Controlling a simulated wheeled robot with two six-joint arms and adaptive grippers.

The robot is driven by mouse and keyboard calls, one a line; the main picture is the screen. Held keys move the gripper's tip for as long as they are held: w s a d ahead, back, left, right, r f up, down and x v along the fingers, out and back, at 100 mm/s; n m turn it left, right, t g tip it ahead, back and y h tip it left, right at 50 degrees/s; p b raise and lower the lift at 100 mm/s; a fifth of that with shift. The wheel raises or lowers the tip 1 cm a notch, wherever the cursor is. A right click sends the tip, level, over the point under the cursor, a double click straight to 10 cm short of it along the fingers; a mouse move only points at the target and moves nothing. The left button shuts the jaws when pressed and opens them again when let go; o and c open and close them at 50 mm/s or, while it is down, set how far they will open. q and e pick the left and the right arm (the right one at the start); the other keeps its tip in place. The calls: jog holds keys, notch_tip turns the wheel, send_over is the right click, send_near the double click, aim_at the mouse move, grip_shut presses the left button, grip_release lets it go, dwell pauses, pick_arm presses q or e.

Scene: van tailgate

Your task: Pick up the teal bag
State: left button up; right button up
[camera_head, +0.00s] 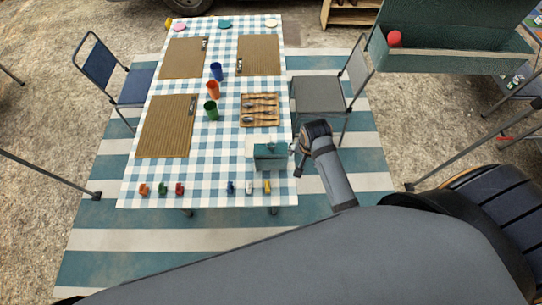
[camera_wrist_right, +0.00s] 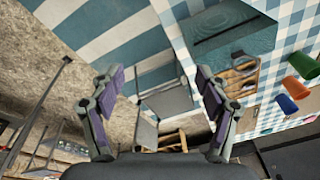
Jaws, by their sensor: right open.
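The teal bag (camera_head: 270,151) sits on the near right part of the checkered table (camera_head: 226,180), close to its right edge. It also shows in the wrist view (camera_wrist_right: 232,32), at the upper right, outside the space between the fingers. My right gripper (camera_head: 298,158) is just right of the bag at the table edge, and the head view does not clearly show whether they touch. In the wrist view the right gripper (camera_wrist_right: 158,85) has its fingers spread with nothing between them. My left gripper is not in view.
Blue, orange and green cups (camera_head: 212,90) stand mid-table, beside a wooden tray of cutlery (camera_head: 260,122). Small colored figures (camera_head: 249,187) line the near edge. A grey chair (camera_head: 318,94) stands right of the table. A teal container with a red ball (camera_head: 395,39) is upper right.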

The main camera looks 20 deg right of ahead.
jog(key=w+a+m+g, duration=0.1)
jog(key=w+a+m, duration=0.3)
jog(key=w+m, duration=0.3)
jog(key=m+g, duration=0.1)
jog(key=m, duration=0.4)
send_over(271, 147)
jog(key=shift+a+f+y, duration=0.1)
jog(key=shift+f+y, duration=0.1)
jog(key=shift+y, duration=0.2)
notch_tip(271, 147, down, 5)
jog(key=shift+f, duration=0.1)
notch_tip(271, 147, down, 6)
jog(key=b, duration=0.6)
jog(key=shift+w+r, duration=0.1)
jog(key=shift+r, duration=0.3)
jog(key=shift+c, duration=0.6)
grip_shut()
